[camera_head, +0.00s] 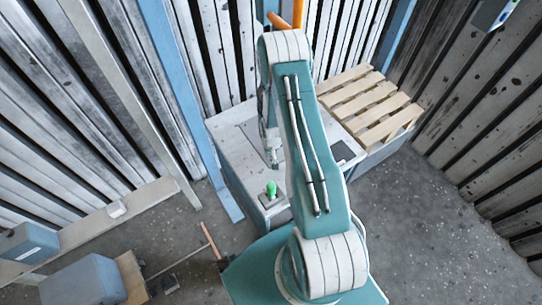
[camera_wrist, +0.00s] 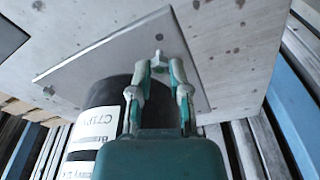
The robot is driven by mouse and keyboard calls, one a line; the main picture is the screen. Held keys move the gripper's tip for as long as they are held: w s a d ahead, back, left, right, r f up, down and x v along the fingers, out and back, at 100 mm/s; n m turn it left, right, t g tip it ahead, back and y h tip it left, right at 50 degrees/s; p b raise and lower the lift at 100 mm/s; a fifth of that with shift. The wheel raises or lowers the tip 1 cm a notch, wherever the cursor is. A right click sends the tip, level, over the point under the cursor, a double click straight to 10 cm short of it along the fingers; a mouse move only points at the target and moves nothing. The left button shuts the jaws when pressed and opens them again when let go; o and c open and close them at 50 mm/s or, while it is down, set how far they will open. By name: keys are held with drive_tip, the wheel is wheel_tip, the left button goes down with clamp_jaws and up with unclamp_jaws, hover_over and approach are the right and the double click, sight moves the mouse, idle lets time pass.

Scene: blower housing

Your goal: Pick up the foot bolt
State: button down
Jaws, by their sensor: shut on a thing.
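In the wrist view, my gripper (camera_wrist: 161,76) has its two fingers closing around a small grey metal piece, the foot bolt (camera_wrist: 158,57), which shows between and just beyond the fingertips. It is over the corner of a grey square plate (camera_wrist: 80,72) on the worktop. I cannot tell whether the bolt is clear of the plate. A black cylinder with white labels (camera_wrist: 97,125) is beside the left finger, partly hidden by my gripper. In the head view, my gripper (camera_head: 272,158) points down over the worktop, and the bolt is too small to make out.
The pale worktop (camera_head: 232,150) has a green knob (camera_head: 271,188) near its front corner and a slatted wooden pallet (camera_head: 372,105) at the back right. A blue post (camera_head: 185,95) rises at its left. The floor at the right is clear.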

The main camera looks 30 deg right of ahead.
drive_tip(key=s+a+r, duration=0.2)
drive_tip(key=s+r, duration=0.3)
drive_tip(key=s, duration=0.1)
drive_tip(key=s+a+r, duration=0.2)
drive_tip(key=s+r, duration=0.2)
drive_tip(key=s, duration=0.3)
drive_tip(key=shift+a+r, duration=0.25)
drive_tip(key=shift+r, duration=0.1)
drive_tip(key=shift+s, duration=0.1)
wheel_tip(320, 180, up, 5)
